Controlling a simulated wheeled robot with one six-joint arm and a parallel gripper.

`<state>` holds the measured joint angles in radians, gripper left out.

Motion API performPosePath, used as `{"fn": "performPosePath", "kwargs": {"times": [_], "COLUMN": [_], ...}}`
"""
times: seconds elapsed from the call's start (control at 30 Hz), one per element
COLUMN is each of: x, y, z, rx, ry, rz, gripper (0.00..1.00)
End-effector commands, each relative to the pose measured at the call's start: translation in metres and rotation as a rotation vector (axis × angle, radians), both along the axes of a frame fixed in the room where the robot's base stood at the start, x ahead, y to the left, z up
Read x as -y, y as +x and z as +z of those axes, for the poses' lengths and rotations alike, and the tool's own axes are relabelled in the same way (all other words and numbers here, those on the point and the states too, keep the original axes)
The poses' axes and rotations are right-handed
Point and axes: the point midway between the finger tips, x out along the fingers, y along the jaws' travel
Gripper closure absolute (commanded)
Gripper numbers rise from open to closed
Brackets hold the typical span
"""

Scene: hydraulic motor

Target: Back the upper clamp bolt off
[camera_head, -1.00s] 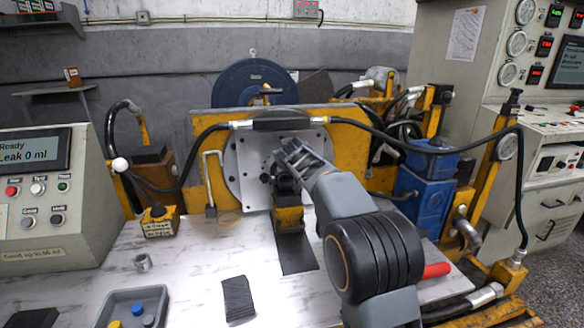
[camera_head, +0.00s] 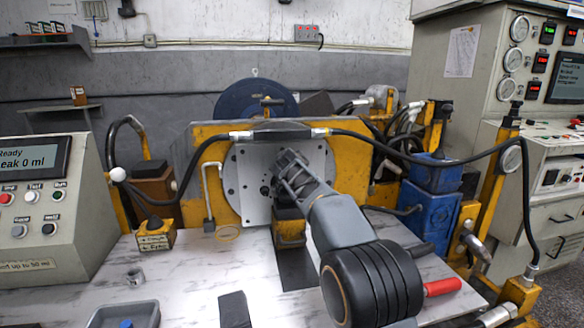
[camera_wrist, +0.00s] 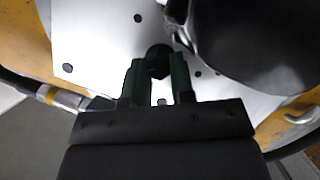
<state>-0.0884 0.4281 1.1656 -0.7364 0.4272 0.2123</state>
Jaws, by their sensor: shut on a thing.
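A pale metal plate (camera_head: 253,203) with several dark holes stands upright on the yellow bench frame. My gripper (camera_head: 276,180) is at the front of this plate, reaching in from the right. In the wrist view my two green-black fingers (camera_wrist: 159,72) stand on either side of a dark round bolt head (camera_wrist: 158,55) and are shut on it, close against the plate (camera_wrist: 95,45). A dark rounded body (camera_wrist: 265,40) fills the upper right of that view. In the head view the bolt is hidden by my gripper; I cannot tell there which bolt it is.
A black hose (camera_head: 400,147) arches across above the plate. A yellow block (camera_head: 289,230) stands below my gripper. A blue unit (camera_head: 430,210) stands on the right, a control box (camera_head: 40,205) on the left.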

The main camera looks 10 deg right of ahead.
Motion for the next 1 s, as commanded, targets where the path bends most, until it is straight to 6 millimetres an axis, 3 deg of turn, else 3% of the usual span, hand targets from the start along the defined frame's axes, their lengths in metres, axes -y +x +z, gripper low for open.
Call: {"fn": "performPosePath", "kwargs": {"times": [0.3, 0.63, 0.77, 1.0], "x": [0.000, -0.001, -0.005, -0.015], "y": [0.000, -0.005, -0.021, -0.067], "z": [-0.001, 0.001, 0.007, 0.024], "rx": [-0.002, 0.000, 0.003, 0.001], "ry": [0.001, 0.001, 0.000, 0.000], "rz": [-0.001, 0.000, 0.002, 0.002], "gripper": [0.52, 0.52, 0.52, 0.52]}}
